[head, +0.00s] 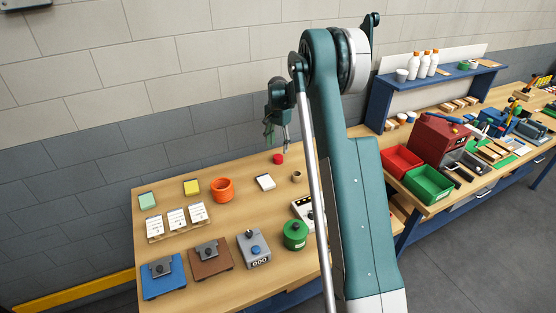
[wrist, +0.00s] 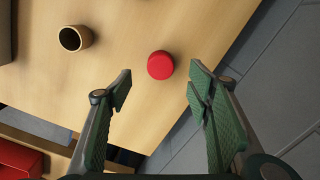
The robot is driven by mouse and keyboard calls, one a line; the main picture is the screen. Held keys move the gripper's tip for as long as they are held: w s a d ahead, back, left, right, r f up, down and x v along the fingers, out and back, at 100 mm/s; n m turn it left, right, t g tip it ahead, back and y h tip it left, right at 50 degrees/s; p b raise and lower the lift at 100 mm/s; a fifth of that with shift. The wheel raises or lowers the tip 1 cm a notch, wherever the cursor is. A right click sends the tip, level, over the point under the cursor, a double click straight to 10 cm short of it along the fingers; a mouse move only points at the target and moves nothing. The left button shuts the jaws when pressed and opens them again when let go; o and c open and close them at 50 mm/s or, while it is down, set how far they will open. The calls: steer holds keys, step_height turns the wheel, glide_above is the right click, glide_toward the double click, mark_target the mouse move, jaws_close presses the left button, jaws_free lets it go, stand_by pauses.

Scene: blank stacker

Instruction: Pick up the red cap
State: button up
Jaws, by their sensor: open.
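The red cap (head: 278,159) is a small round red piece on the wooden table, towards its back edge in the head view. In the wrist view the red cap (wrist: 160,65) lies ahead of my fingertips, between the lines of the two fingers. My gripper (wrist: 160,88) is open and empty, its green-padded fingers spread wider than the cap. In the head view my gripper (head: 276,139) hangs above the table just over the cap, apart from it.
A small tan cup (wrist: 75,38) stands near the cap, also seen in the head view (head: 297,176). A white pad (head: 265,183) and an orange pot (head: 222,189) are nearby. The table edge is close to the cap, with grey floor beyond.

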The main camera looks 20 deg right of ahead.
mark_target(278, 156)
steer(key=shift+f, duration=1.3)
steer(key=shift+f, duration=0.15)
steer(key=shift+w+f, duration=0.1)
steer(key=shift+f, duration=2.35)
steer(key=c, duration=0.8)
